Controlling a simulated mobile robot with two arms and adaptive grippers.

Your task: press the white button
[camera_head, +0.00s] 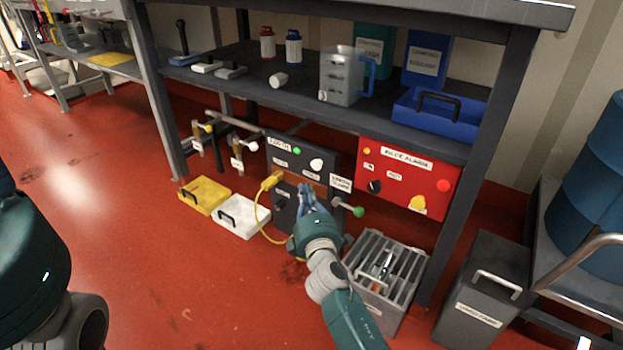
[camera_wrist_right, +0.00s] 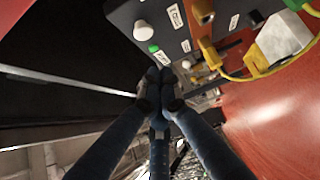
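The white button (camera_head: 316,164) is a round cap at the upper right of a dark control panel (camera_head: 290,158) under the shelf. It also shows in the right wrist view as a white round knob (camera_wrist_right: 144,32), beside a small green light (camera_wrist_right: 153,48). My right gripper (camera_head: 306,190) is in front of the panel, below the button in the head view. In the wrist view its blue fingertips (camera_wrist_right: 159,76) are together with nothing visible between them, apart from the button in the picture. My left arm shows at the left edge; its gripper is out of view.
A red panel (camera_head: 410,178) with a yellow button stands right of the dark panel. A yellow plug and cable (camera_head: 268,183) are at its left. A grey slotted crate (camera_head: 385,275) stands by my right forearm. Yellow and white boxes (camera_head: 242,215) lie on the red floor.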

